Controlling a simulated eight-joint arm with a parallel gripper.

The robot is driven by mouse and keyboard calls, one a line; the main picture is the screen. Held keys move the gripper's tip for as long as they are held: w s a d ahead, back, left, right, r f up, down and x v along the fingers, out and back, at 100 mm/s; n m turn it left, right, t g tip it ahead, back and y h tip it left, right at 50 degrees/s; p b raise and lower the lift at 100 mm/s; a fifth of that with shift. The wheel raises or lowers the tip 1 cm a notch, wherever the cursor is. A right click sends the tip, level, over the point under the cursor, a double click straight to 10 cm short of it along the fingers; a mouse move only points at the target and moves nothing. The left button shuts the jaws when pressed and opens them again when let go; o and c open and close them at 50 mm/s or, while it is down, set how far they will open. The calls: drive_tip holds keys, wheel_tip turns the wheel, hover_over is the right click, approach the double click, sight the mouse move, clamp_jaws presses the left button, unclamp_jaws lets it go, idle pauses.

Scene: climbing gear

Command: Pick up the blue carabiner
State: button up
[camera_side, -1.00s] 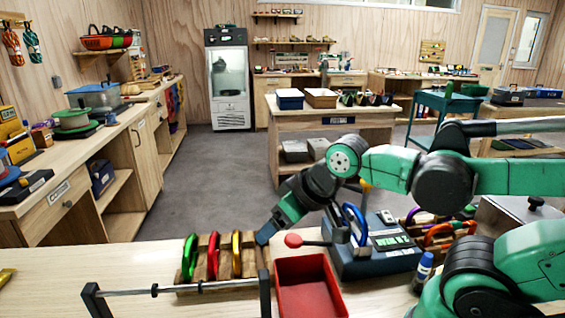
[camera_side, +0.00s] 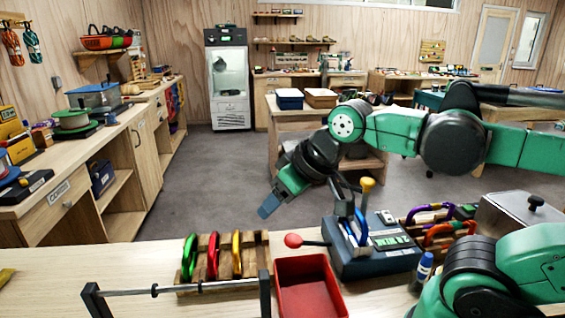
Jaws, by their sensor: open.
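The blue carabiner (camera_side: 362,228) stands upright at the blue-grey bench device (camera_side: 352,264), right of centre. It is partly hidden by a dark part in front of it, which looks like one finger of my gripper. My gripper (camera_side: 305,206) is open and empty, reaching down from the upper right. Its left fingertip is well left of the carabiner, above the table's back edge. Its other finger appears close to the carabiner in the picture; I cannot tell whether they touch.
A wooden rack (camera_side: 250,246) holds green, red and yellow carabiners behind a metal bar (camera_side: 200,287). A red tray (camera_side: 308,287) sits before the device, beside a red-knobbed lever (camera_side: 293,240). Purple and orange carabiners, a blue bottle (camera_side: 424,268) and a metal box (camera_side: 515,214) are at right.

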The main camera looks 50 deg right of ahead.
drive_tip(key=s+d+m+g, duration=0.2)
drive_tip(key=d+m+g, duration=0.25)
drive_tip(key=d, duration=0.55)
drive_tip(key=m+g+y, duration=0.1)
drive_tip(key=m+g, duration=0.1)
drive_tip(key=m, duration=0.2)
hover_over(360, 214)
drive_tip(key=shift+r+t, duration=0.25)
drive_tip(key=shift+r, duration=0.2)
drive_tip(key=shift+m, duration=0.25)
drive_tip(key=f, duration=0.6)
drive_tip(key=shift+s+d+f, duration=0.1)
drive_tip(key=shift+s+d, duration=0.05)
drive_tip(key=shift+d, duration=0.05)
drive_tip(key=shift+w+a+f, duration=0.15)
drive_tip(key=shift+f, duration=1.4)
drive_tip(key=shift+w+a+f, duration=0.1)
drive_tip(key=shift+a+f, duration=0.05)
drive_tip(key=shift+f, duration=1.35)
clamp_jaws()
